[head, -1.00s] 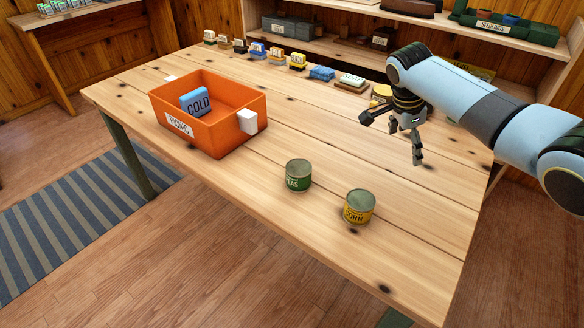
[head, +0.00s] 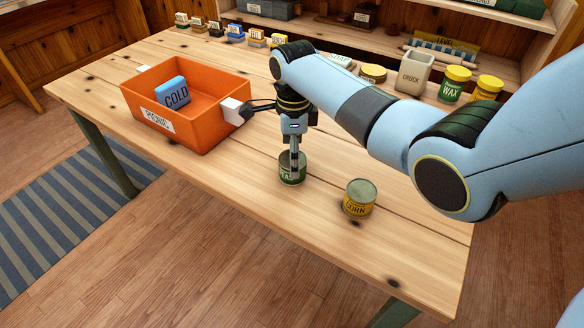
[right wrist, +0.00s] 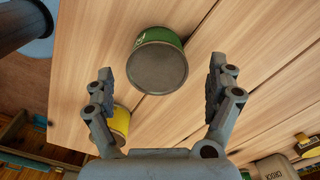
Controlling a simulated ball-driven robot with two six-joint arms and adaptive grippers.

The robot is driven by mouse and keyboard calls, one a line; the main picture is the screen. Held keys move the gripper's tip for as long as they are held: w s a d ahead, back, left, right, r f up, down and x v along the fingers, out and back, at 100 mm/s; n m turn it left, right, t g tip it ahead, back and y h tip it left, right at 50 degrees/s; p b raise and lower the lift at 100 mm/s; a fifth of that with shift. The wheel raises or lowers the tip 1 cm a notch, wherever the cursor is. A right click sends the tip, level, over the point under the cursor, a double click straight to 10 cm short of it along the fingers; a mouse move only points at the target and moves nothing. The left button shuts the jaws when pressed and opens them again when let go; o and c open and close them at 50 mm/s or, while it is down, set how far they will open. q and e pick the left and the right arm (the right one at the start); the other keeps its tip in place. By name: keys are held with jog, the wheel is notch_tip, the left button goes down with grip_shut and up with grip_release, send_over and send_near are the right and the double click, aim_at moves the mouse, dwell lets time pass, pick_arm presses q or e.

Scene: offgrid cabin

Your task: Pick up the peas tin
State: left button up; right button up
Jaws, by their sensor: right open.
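The peas tin (head: 292,172) is green with a grey lid and stands upright on the wooden table, partly hidden behind my right gripper (head: 295,163) in the head view. In the right wrist view the peas tin (right wrist: 157,65) shows its lid between and slightly beyond the spread fingers of my right gripper (right wrist: 160,78). The gripper is open and points down over the tin. I see no finger clearly touching it. My left gripper is in neither view.
A yellow corn tin (head: 359,199) stands to the right of the peas tin. An orange picnic bin (head: 205,130) holding a blue cold pack (head: 174,93) is at the left. A crock (head: 414,74) and a wax jar (head: 454,84) stand at the back right. The table front is clear.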

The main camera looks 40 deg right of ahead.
notch_tip(320, 180, down, 4)
jog(key=shift+s+a+r+b, duration=0.1)
jog(key=shift+b, duration=0.25)
jog(key=shift+r, duration=0.1)
jog(key=c, duration=1.4)
